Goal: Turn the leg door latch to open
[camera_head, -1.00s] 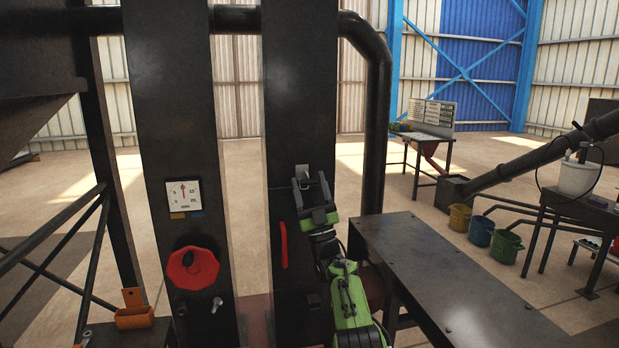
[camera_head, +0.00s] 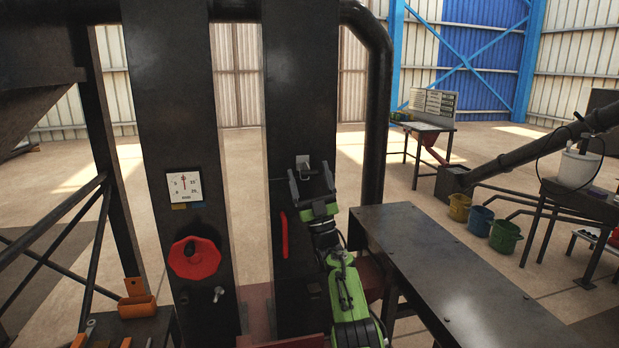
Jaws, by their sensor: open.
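The leg door latch (camera_head: 304,162) is a small light metal plate with a dark part on it, high on the front of the right dark press leg (camera_head: 300,90). My gripper (camera_head: 311,179) is open, its two fingers pointing up at the latch. The fingers stand to the left and right, just below and around the latch in the picture. I cannot tell whether they touch it. A red vertical handle (camera_head: 284,235) is on the same leg, left of and below my gripper.
The left leg carries a gauge (camera_head: 185,188) and a red octagonal knob (camera_head: 194,258). A dark metal table (camera_head: 430,260) stands close on the right of my arm. An orange holder (camera_head: 137,306) is at lower left. Several buckets stand on the far floor at right.

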